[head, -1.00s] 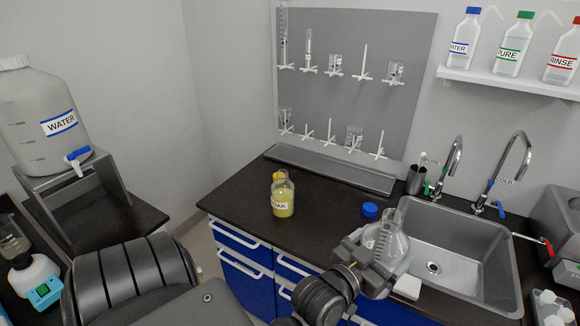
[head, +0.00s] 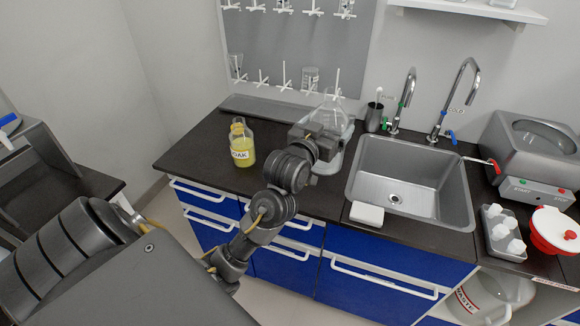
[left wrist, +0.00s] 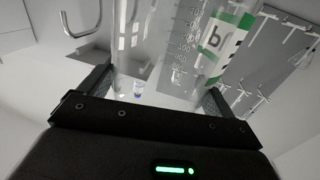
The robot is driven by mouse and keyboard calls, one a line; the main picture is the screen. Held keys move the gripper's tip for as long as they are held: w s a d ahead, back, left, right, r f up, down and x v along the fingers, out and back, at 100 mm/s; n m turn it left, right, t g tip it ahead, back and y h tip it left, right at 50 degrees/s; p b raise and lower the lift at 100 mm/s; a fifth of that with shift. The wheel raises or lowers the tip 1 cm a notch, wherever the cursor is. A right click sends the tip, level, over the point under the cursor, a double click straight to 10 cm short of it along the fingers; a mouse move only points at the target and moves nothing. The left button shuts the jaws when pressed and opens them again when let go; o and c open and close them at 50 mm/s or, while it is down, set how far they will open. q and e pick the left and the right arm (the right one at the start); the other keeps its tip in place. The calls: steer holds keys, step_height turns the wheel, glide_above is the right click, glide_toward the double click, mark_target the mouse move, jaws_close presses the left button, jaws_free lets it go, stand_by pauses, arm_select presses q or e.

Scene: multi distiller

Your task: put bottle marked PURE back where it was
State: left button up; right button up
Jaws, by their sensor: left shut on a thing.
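My left gripper (head: 317,140) is over the counter, left of the sink, shut on a clear glass flask (head: 333,127). The arm partly hides the flask, so I cannot tell whether its base touches the counter. In the left wrist view the graduated glass (left wrist: 165,45) is between the fingers, with a green-banded label (left wrist: 228,45) of which only part of the lettering shows. The bottle marked PURE cannot be identified now. Only the bottoms of bottles (head: 502,3) on the wall shelf (head: 470,12) show at the top edge. My right gripper is out of view.
A yellow-filled bottle (head: 241,147) stands on the counter (head: 190,150), left of the gripper. The sink (head: 415,180) with two tall taps is to the right, with a white block (head: 367,214) at its front-left corner. A pegboard (head: 290,50) with glassware is behind.

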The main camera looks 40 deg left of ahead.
arm_select(q)
steer(key=w+a+f+p, duration=0.1)
steer(key=a+f+p, duration=0.3)
steer(key=a+f, duration=0.8)
steer(key=shift+w+a+f, duration=0.25)
steer(key=shift+a+f, duration=0.1)
steer(key=shift+a, duration=0.5)
steer(key=o, duration=1.6)
steer(key=shift+f, duration=0.2)
steer(key=shift+o, duration=0.2)
steer(key=s+d+b, duration=0.1)
steer(key=s+b, duration=0.1)
steer(key=s, duration=1)
steer(key=shift+d+r, duration=0.15)
steer(key=shift+d, duration=0.2)
